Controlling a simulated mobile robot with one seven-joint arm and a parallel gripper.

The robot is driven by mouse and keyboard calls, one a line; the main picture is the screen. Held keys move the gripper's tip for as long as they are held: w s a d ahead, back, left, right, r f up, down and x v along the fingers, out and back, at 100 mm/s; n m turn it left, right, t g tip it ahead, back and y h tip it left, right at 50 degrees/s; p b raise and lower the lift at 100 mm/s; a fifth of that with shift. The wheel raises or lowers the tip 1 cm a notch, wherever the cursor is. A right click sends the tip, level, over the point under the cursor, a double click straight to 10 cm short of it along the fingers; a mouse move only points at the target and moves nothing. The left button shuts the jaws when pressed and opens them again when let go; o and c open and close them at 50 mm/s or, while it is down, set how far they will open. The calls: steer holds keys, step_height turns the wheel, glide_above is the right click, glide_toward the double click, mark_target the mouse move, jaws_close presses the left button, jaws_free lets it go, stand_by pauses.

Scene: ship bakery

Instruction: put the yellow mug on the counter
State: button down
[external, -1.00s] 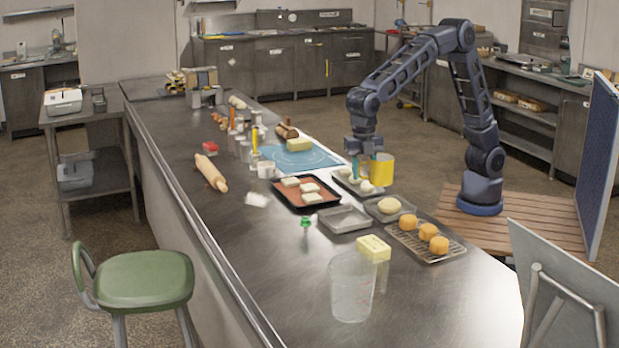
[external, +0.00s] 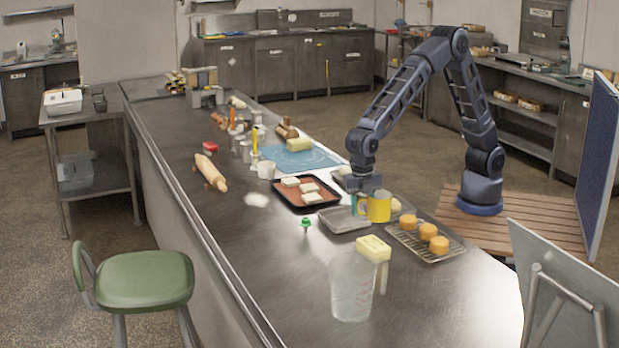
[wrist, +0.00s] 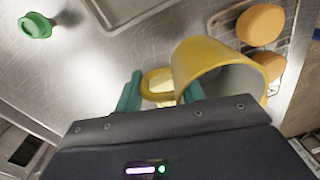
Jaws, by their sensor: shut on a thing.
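The yellow mug (external: 379,207) is in my gripper (external: 361,205), above the trays near the right edge of the counter (external: 270,262). In the wrist view the mug (wrist: 207,62) opens toward the camera, tilted in the picture, and its handle lies between the green fingertips of my gripper (wrist: 158,92). The fingers are shut on the handle. The mug hides part of a tray and a dough piece behind it. I cannot tell its exact height over the trays.
A grey metal tray (external: 340,221) lies just left of the mug. A wire rack (external: 407,243) with orange cakes is to its right. A small green object (external: 305,223) lies left. The front-left counter is bare.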

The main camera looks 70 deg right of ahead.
step_height(320, 180, down, 7)
steer(key=shift+r, duration=0.1)
steer(key=r, duration=1)
steer(key=shift+w+a+r, duration=0.3)
steer(key=shift+a, duration=0.05)
steer(key=shift+f, duration=0.15)
steer(key=f, duration=1)
steer(key=shift+s+d+f, duration=0.1)
steer(key=shift+s+d, duration=0.25)
step_height(320, 180, up, 2)
steer(key=shift+r, duration=0.95)
